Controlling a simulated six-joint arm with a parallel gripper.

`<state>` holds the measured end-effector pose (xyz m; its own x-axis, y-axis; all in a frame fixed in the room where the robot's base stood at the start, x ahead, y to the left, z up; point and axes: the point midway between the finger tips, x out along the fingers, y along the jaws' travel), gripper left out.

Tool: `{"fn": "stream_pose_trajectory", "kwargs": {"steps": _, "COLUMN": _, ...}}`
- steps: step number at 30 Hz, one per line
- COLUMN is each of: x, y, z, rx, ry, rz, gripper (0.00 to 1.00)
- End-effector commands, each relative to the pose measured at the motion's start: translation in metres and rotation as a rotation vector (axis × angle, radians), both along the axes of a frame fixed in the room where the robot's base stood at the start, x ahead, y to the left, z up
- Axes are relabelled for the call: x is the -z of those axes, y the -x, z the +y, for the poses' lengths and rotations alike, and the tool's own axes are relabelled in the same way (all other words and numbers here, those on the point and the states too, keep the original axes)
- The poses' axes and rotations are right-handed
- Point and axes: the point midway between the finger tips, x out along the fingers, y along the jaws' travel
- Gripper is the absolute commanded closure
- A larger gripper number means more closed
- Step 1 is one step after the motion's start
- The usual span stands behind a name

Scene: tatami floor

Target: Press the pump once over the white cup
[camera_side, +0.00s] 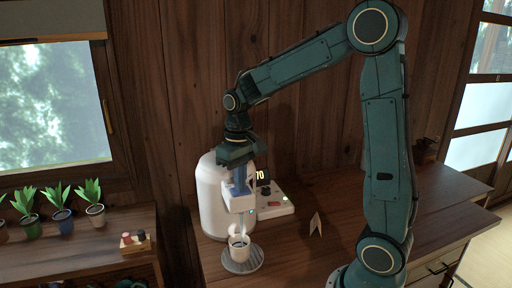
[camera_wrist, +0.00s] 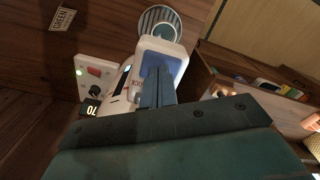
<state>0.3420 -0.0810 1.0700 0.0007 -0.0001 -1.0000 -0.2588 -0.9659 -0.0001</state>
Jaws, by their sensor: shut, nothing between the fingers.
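A white dispenser (camera_side: 212,205) stands on the wooden counter, with a white pump head (camera_wrist: 143,54) reaching out in front. The head has a blue pad (camera_wrist: 178,66) on top. The white cup (camera_side: 237,242) stands upright under the head on a round grey grate (camera_side: 242,262); it holds something dark. In the wrist view the cup (camera_wrist: 164,33) is partly hidden by the head. My gripper (camera_side: 239,188) points down with its fingers together and empty, at the blue pad; in the wrist view the fingertips (camera_wrist: 158,72) overlap the pad. I cannot tell whether they press it.
A control box (camera_side: 283,207) with a green light, a red button and a dark knob stands right of the dispenser, by a "70" display (camera_side: 260,175). A small pointed card (camera_side: 315,224) stands farther right. Several potted plants (camera_side: 61,217) line the left shelf.

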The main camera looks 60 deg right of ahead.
Motion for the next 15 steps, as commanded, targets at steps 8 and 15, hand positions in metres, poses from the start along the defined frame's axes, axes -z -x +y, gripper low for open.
{"fn": "stream_pose_trajectory", "kwargs": {"steps": 8, "x": -0.001, "y": 0.000, "z": 0.000, "rx": 0.000, "ry": -0.001, "rz": 0.003, "gripper": 1.00}}
{"fn": "stream_pose_trajectory", "kwargs": {"steps": 15, "x": -0.010, "y": 0.000, "z": 0.000, "rx": 0.000, "ry": 0.000, "rz": 0.000, "gripper": 1.00}}
